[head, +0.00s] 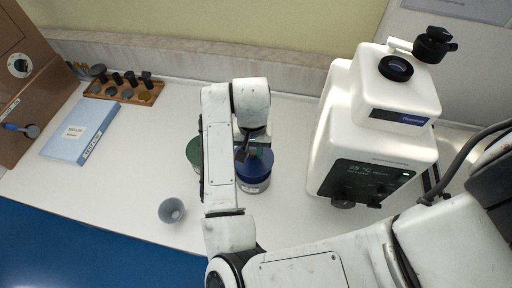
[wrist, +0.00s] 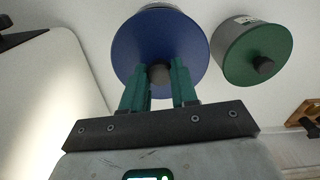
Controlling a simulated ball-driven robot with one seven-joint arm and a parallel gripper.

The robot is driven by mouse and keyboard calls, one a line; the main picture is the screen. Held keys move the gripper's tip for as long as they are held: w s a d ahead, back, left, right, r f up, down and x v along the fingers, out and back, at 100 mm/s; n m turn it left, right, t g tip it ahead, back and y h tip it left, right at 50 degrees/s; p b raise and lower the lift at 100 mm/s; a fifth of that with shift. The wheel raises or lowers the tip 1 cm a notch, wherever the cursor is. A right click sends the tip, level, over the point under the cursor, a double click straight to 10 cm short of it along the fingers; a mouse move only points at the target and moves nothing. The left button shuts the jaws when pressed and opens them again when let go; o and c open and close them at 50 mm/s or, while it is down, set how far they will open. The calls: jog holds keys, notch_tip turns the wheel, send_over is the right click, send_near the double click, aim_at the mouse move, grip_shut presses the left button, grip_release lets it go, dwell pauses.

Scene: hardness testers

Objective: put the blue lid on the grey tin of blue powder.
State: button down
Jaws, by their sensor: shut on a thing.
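The blue lid (head: 256,170) is a round disc with a dark knob (wrist: 159,73) at its middle. My gripper (wrist: 160,78) has its two green fingers shut on that knob. In the head view my gripper (head: 256,146) is above the lid, partly hidden by my arm. The grey tin (head: 254,188) shows just under the lid, and a bit of it shows beyond the lid's far edge in the wrist view (wrist: 158,5). The lid is over the tin and roughly level. I cannot tell whether it rests on the rim. The blue powder is hidden.
A grey tin with a green lid (wrist: 252,52) stands close beside, partly behind my arm in the head view (head: 194,152). A grey cup (head: 171,210) stands near the front edge. A white tester (head: 375,130) stands to the right.

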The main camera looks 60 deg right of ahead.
aim_at(253, 160)
jog(key=shift+f+b, duration=1.7)
jog(key=shift+f, duration=0.45)
jog(key=shift+f+b, duration=0.4)
jog(key=shift+f, duration=0.15)
jog(key=c, duration=0.8)
grip_release()
jog(key=shift+r, duration=0.1)
notch_tip(253, 160, up, 11)
jog(key=shift+f, duration=0.2)
